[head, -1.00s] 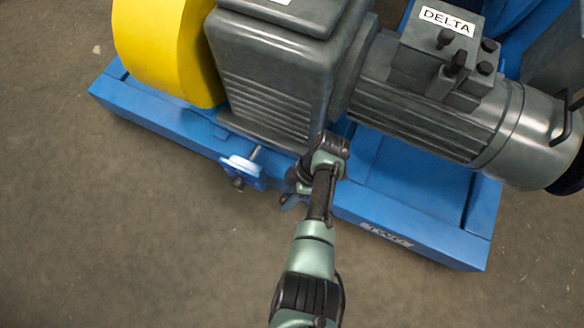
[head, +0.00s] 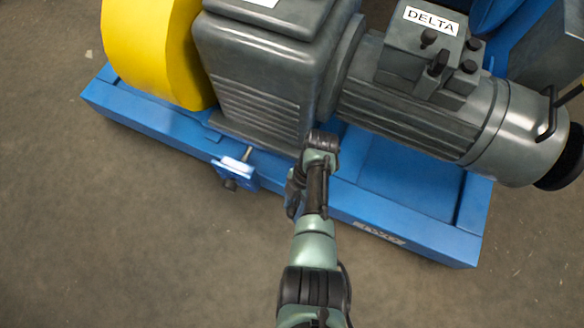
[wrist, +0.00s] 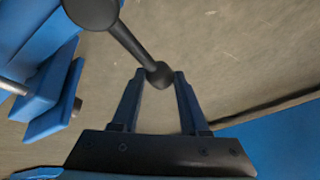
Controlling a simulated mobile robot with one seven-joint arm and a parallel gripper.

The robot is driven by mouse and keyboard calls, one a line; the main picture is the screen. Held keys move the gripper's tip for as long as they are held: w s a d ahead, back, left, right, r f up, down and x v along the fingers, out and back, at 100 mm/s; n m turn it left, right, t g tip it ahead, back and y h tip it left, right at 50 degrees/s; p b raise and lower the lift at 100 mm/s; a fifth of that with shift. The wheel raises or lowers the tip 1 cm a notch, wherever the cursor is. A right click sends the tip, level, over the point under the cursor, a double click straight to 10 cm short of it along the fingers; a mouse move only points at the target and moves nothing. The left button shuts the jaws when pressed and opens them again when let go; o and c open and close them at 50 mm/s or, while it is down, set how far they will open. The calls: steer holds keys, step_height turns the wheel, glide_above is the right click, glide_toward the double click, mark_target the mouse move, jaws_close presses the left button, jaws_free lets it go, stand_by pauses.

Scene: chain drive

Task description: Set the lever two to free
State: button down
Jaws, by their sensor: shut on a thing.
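In the wrist view, a dark lever (wrist: 132,42) runs from a round hub at the top left down to a ball knob. My gripper (wrist: 160,77) has its two blue fingers closed on the knob, one on each side. No number or position marking shows on the lever. In the head view, my gripper (head: 293,192) is low at the front edge of the blue base frame (head: 390,227), below the grey gearbox. My wrist and gripper hide the lever there.
A blue bracket with a metal screw (head: 235,172) stands left of my gripper; its block (wrist: 52,105) also shows in the wrist view. A grey motor labelled DELTA (head: 430,110) and a yellow guard (head: 150,50) sit on the frame. The front floor (head: 130,240) is clear.

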steer(key=shift+s+d, duration=0.1)
steer(key=shift+c, duration=2.2)
jaws_free()
steer(key=p+v, duration=0.6)
steer(key=v, duration=0.7)
